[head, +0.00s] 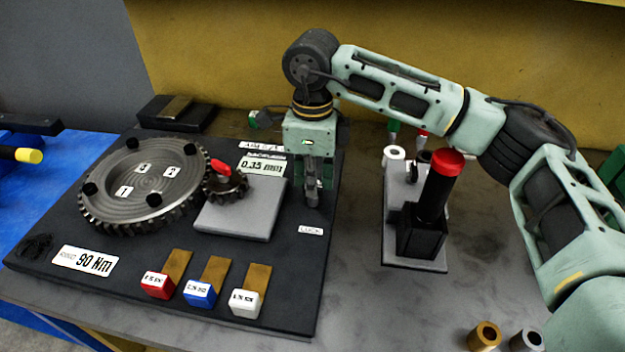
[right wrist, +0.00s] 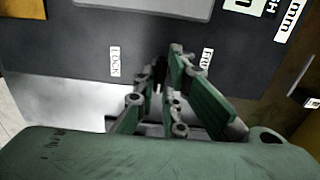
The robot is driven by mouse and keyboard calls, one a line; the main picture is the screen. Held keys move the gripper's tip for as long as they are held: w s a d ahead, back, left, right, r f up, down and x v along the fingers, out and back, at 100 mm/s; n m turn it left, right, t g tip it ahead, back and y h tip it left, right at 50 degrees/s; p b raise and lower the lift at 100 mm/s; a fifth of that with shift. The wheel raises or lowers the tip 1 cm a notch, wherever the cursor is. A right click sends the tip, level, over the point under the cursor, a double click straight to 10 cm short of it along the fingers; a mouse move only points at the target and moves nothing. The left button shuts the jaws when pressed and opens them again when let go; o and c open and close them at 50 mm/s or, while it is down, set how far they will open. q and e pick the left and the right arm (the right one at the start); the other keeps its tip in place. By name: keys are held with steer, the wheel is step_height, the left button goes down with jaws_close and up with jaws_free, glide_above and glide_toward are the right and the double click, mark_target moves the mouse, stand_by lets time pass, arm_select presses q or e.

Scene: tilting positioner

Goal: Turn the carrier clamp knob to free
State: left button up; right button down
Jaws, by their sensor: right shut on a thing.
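My right gripper (head: 313,200) points down at the right edge of the dark fixture plate (head: 290,300). In the right wrist view its fingers (right wrist: 165,75) are closed together between the LOCK label (right wrist: 115,61) and the FREE label (right wrist: 207,62). It is shut on the carrier clamp knob, which the fingers almost wholly hide, so its exact angle cannot be told. The large toothed ring (head: 140,185) and the small gear (head: 226,186) with a red part (head: 221,167) sit to the left. My left gripper is not in view.
A grey block (head: 240,215) lies left of the gripper. Red, blue and white tagged pieces (head: 207,285) lie at the front. A black post with a red cap (head: 447,163) stands to the right. Two small rings (head: 486,336) are at the front right. Bare table lies between.

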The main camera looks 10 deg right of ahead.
steer(key=c, duration=1.8)
jaws_free()
steer(key=shift+r, duration=0.1)
step_height(320, 180, up, 12)
steer(key=shift+f, duration=0.1)
